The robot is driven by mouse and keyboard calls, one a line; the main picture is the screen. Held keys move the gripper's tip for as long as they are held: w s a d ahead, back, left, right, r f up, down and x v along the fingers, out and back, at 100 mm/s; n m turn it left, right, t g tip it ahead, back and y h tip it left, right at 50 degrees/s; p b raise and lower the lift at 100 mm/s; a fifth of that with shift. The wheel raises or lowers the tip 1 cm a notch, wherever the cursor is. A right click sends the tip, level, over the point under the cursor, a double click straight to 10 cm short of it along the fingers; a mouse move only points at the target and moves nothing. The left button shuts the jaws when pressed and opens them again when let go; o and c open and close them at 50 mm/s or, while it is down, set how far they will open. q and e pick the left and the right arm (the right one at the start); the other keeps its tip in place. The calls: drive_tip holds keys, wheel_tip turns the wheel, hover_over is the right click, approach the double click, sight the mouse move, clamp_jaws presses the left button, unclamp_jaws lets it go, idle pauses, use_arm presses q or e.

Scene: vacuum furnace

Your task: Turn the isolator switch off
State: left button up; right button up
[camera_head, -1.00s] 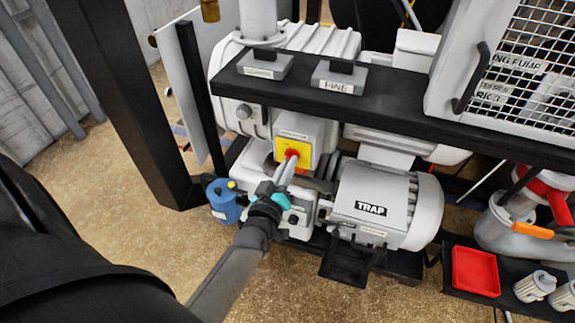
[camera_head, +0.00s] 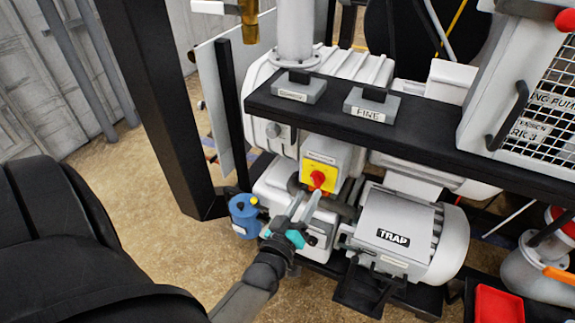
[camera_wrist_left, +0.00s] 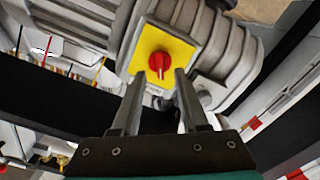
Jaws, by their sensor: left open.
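The isolator switch is a red rotary knob (camera_head: 318,179) on a yellow plate (camera_head: 319,172), on the face of a grey box labelled above the plate. In the left wrist view the red knob (camera_wrist_left: 160,62) shows whole, with its grip bar and a pale mark pointing toward the bottom of the picture. My left gripper (camera_head: 308,199) is open and empty, just below and in front of the knob in the head view. In the left wrist view its two fingertips (camera_wrist_left: 160,76) lie apart, either side of the knob's lower part; no contact shows. My right gripper is not in view.
A black shelf beam (camera_head: 390,118) with two grey label blocks runs above the switch. A black post (camera_head: 150,110) rises at the left.

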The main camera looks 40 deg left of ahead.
use_arm(q)
drive_tip(key=v, duration=1.1)
drive_tip(key=shift+d, duration=0.15)
drive_tip(key=s+d+f+m+g+h, duration=0.2)
drive_tip(key=d+f+g, duration=0.1)
drive_tip(key=f, duration=0.6)
drive_tip(key=s+d+f+m+g+h+b, duration=0.1)
drive_tip(key=s+d+f+m+g, duration=0.15)
drive_tip(key=f, duration=0.65)
drive_tip(key=s+d+f+m+g+h, duration=0.2)
drive_tip(key=s+f+g, duration=0.1)
drive_tip(key=f, duration=0.5)
drive_tip(key=s+a+f+m+g, duration=0.1)
drive_tip(key=s+f+m+g, duration=0.1)
drive_tip(key=s+f+g, duration=0.2)
drive_tip(key=s+a+f+m+g+y+b, duration=0.1)
drive_tip(key=s+f+g, duration=0.3)
drive_tip(key=s+f, duration=0.6)
drive_tip(key=s+m, duration=0.1)
drive_tip(key=s, duration=0.3)
drive_tip(key=shift+s+a+m, duration=0.25)
drive_tip(key=shift+m, duration=0.1)
drive_tip(key=shift+f, duration=0.1)
